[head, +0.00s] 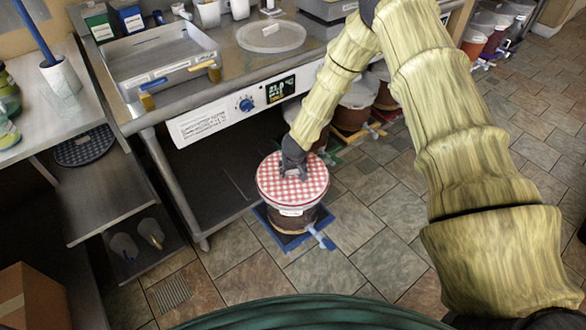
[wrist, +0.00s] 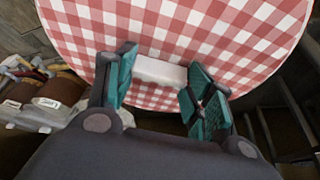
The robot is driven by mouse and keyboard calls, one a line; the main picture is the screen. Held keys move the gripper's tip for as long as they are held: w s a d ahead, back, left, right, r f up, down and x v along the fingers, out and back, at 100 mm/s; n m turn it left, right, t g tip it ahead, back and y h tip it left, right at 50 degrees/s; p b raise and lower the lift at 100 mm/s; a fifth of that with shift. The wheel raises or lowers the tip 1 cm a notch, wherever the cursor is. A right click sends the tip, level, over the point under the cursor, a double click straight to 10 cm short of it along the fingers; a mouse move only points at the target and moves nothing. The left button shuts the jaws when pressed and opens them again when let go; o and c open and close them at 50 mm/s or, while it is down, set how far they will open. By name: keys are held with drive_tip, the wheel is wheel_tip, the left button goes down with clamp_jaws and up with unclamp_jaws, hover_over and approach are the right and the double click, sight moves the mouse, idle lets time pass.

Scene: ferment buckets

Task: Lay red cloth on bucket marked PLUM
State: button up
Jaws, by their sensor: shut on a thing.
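A round red-and-white checked cloth (head: 275,189) lies flat across the top of a dark brown bucket (head: 285,223) on the floor; it fills the top of the wrist view (wrist: 240,30). The bucket has a white label at its front, too small to read. My gripper (head: 293,176) is right above the cloth, pointing down. In the wrist view its green-padded fingers (wrist: 158,88) are shut on a white block-like grip (wrist: 158,71) on the cloth. Whether the cloth rests fully on the rim cannot be told.
The bucket stands on a blue mat (head: 262,213) with a blue tap at its front right. More brown buckets (head: 352,118) stand behind along the counter. A steel counter (head: 150,115) and its leg are close on the left. Tiled floor (head: 375,262) is free at front right.

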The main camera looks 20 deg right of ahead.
idle(0.4)
drive_tip(key=o, duration=1.1)
drive_tip(key=o, duration=0.5)
drive_tip(key=shift+r+p, duration=3.15)
drive_tip(key=shift+r, duration=0.35)
